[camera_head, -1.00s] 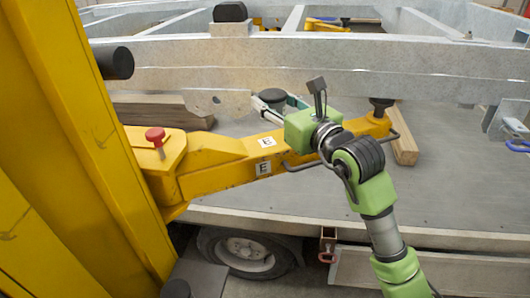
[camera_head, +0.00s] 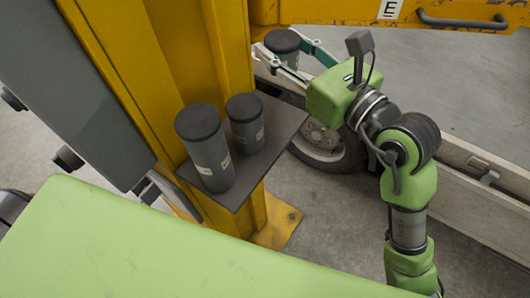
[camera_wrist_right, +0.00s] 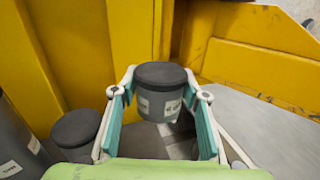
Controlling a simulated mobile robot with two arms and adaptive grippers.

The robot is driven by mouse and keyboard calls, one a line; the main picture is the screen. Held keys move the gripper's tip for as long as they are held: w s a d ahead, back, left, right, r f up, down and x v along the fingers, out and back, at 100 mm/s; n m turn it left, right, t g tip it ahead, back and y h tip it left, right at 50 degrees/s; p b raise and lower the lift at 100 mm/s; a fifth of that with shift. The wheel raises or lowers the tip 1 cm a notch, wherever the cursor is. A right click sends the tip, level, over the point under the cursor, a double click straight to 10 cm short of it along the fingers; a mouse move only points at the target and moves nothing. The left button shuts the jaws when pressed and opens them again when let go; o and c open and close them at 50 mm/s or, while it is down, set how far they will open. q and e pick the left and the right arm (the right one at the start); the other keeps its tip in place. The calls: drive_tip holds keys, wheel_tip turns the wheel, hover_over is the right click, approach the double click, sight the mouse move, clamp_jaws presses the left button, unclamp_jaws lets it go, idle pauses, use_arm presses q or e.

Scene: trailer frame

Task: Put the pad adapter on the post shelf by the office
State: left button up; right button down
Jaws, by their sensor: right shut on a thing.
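My right gripper (camera_head: 284,58) is shut on the pad adapter (camera_head: 287,43), a short dark grey cylinder with a black top and a pale label. It is held upright in the air, beside the yellow post. In the right wrist view the adapter (camera_wrist_right: 162,92) sits between the two teal-lined fingers (camera_wrist_right: 160,80). The post shelf (camera_head: 279,138) is a dark grey plate on the post, to the left of and nearer than the held adapter. A tall adapter (camera_head: 204,148) and a shorter one (camera_head: 246,123) stand upright on its left and middle. My left gripper is not in view.
The yellow post (camera_head: 205,65) rises behind the shelf. A trailer wheel (camera_head: 335,145) and the trailer's edge (camera_head: 480,175) lie right of it. A yellow lift arm (camera_head: 340,12) crosses the top. The shelf's right part is bare.

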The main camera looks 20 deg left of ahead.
drive_tip(key=shift+s+a+f+b, duration=0.35)
drive_tip(key=shift+s+a+f, duration=0.1)
drive_tip(key=shift+s+f, duration=0.25)
drive_tip(key=b, duration=0.1)
hover_over(276, 115)
wheel_tip(276, 115, down, 10)
drive_tip(key=shift+r, duration=0.25)
drive_tip(key=shift+f+g+y+b, duration=0.3)
drive_tip(key=shift+f+b, duration=0.05)
drive_tip(key=shift+b, duration=0.05)
drive_tip(key=c, duration=1.5)
unclamp_jaws()
drive_tip(key=shift+f, duration=0.15)
drive_tip(key=shift+o, duration=0.2)
